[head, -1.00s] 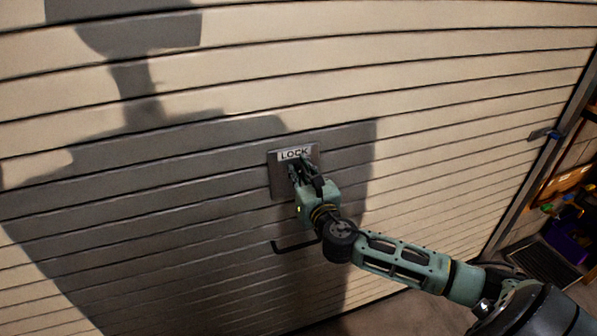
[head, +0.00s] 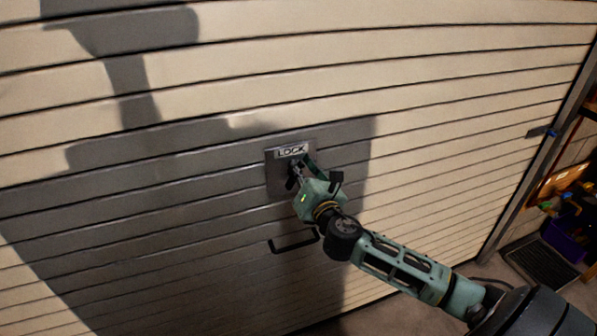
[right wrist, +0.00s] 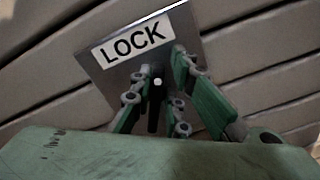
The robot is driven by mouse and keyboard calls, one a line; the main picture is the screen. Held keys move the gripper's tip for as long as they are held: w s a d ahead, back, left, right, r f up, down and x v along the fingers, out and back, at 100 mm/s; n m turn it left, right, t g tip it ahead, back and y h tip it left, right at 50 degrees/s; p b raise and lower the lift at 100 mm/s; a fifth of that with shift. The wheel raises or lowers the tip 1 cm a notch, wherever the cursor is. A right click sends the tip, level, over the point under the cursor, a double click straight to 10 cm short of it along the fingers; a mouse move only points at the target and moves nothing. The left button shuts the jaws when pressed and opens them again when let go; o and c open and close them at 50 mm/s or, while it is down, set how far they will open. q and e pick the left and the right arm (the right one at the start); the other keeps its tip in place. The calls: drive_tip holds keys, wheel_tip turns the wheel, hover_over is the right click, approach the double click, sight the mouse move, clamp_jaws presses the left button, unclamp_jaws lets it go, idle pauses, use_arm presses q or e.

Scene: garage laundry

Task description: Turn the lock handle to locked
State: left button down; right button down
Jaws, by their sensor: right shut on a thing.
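The grey metal lock plate (head: 274,175) with its white LOCK label (head: 292,151) is fixed to the garage door. My right gripper (head: 298,172) is at the plate, its fingers just below the label. In the right wrist view, the dark lock handle (right wrist: 154,112) runs down from a bright pivot dot on the plate (right wrist: 98,75). The fingers of my right gripper (right wrist: 160,98) stand on either side of the handle and are shut on it. In the head view the gripper mostly hides the handle. My left gripper is not in view.
The cream slatted garage door (head: 450,120) fills most of the view. A black pull handle (head: 293,246) sticks out below the plate, close under my right wrist. A purple bin (head: 565,240) stands at the far right.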

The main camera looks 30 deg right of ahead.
drive_tip(key=m, duration=0.4)
drive_tip(key=m+b, duration=0.1)
drive_tip(key=m, duration=0.1)
drive_tip(key=shift+d+f, duration=0.25)
drive_tip(key=shift+f, duration=0.1)
drive_tip(key=m, duration=0.5)
drive_tip(key=shift+d+f+m+b, duration=0.15)
drive_tip(key=shift+f+m+b, duration=0.15)
drive_tip(key=shift+m, duration=0.1)
drive_tip(key=c, duration=1.8)
unclamp_jaws()
drive_tip(key=shift+s, duration=0.1)
drive_tip(key=shift+c, duration=0.2)
drive_tip(key=shift+f, duration=0.1)
drive_tip(key=shift+s+f, duration=0.1)
drive_tip(key=v, duration=1.2)
